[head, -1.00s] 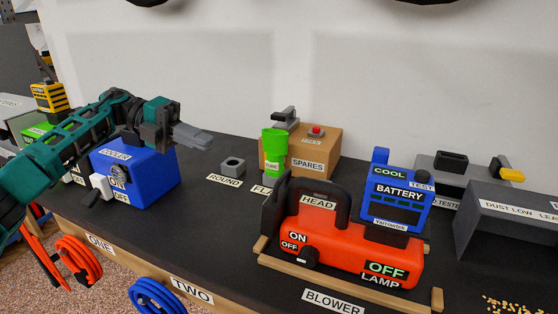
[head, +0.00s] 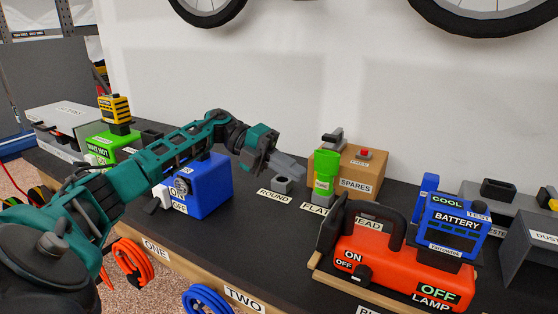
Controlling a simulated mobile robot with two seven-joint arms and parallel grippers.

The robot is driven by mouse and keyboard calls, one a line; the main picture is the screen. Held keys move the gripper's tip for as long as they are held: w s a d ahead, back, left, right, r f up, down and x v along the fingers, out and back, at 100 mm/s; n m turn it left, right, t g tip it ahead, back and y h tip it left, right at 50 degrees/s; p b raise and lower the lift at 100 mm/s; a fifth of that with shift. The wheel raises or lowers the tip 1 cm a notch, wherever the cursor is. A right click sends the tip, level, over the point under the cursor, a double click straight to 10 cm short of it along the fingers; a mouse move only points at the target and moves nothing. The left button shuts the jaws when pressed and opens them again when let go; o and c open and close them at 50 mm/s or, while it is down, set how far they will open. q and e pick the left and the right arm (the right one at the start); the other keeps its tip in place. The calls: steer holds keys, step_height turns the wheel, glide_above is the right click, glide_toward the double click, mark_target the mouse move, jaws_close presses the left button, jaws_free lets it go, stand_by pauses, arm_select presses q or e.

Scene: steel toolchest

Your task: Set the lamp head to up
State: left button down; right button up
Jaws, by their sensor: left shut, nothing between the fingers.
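The orange lamp (head: 385,262) stands on the dark bench at the right in the head view. It has a black carrying handle, a dark knob by ON and OFF labels, and a green OFF readout above the word LAMP. A dark upright plate (head: 328,222) at its left end, near the HEAD label (head: 368,225), looks like the lamp head; its exact setting is unclear. My left gripper (head: 292,172) is shut and empty, above the bench behind and left of the lamp, apart from it. My right gripper is not in view.
A blue battery (head: 452,222) sits at the lamp's right rear. A green cup-like piece (head: 323,178) and the SPARES box (head: 360,178) stand behind the lamp. A blue box (head: 210,190) stands to its left. Bare bench lies between the blue box and the lamp.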

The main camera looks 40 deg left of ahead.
mark_target(331, 211)
arm_select(q)
steer(key=x, duration=0.7)
steer(key=shift+d+f, duration=0.15)
steer(key=shift+d, duration=0.2)
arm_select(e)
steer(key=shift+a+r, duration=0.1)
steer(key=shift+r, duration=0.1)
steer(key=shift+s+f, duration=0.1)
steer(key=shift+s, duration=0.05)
arm_select(q)
steer(key=shift+w, duration=0.1)
steer(key=shift+w+d+r+p, duration=0.15)
steer(key=shift+d+r+p, duration=0.25)
steer(key=shift+d+p, duration=0.35)
steer(key=shift+f, duration=0.1)
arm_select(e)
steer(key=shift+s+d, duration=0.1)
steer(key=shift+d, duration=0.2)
